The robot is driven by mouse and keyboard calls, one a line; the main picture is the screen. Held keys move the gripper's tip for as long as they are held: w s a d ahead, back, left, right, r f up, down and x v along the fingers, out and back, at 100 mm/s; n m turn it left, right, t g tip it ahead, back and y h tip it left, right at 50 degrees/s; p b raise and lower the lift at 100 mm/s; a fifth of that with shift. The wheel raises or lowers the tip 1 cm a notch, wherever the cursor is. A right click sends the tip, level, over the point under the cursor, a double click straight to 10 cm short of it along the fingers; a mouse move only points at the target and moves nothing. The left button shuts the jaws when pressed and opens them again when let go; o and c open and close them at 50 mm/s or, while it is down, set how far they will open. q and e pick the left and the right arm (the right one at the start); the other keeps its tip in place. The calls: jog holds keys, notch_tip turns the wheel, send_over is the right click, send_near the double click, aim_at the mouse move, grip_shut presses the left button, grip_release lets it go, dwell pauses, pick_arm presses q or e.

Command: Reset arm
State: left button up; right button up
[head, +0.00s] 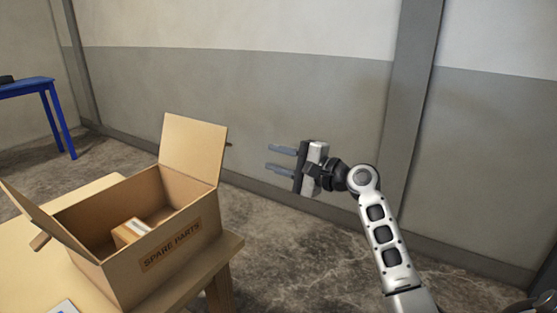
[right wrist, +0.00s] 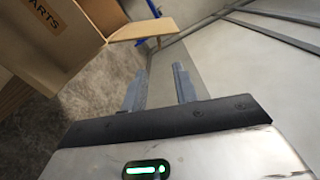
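My right gripper (head: 283,159) is open and empty. It is held in the air to the right of the cardboard box, apart from it, with its fingers pointing left. In the right wrist view, its two fingers (right wrist: 160,88) stand apart with nothing between them. My left gripper does not show in either view.
An open cardboard box (head: 205,235) marked SPARE PARTS stands on a wooden table (head: 231,245), its flaps spread. A smaller brown box (head: 128,232) lies inside. A blue table (head: 48,88) stands far left. A grey wall (head: 320,100) runs behind. The floor right of the table is clear.

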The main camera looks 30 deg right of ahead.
dwell(0.3)
jog(key=s+a+f+n+g+h, duration=0.1)
jog(key=s+a+f+n, duration=0.2)
jog(key=f, duration=0.5)
jog(key=s+a+f+n+g+h, duration=0.1)
jog(key=s+a+f+n+g, duration=0.2)
jog(key=f, duration=0.4)
jog(key=s+a+f+n+h, duration=0.2)
jog(key=s+a+f, duration=0.15)
jog(key=f, duration=0.45)
jog(key=s+a+f+n+g, duration=0.1)
jog(key=s+a+f+n, duration=0.2)
jog(key=s+a+n, duration=0.2)
jog(key=s+a+f+n+g, duration=0.1)
jog(key=s+a+f+n, duration=0.3)
jog(key=s, duration=0.8)
jog(key=shift+s+a+n, duration=0.2)
jog(key=shift+a+n, duration=0.55)
jog(key=shift+n, duration=0.25)
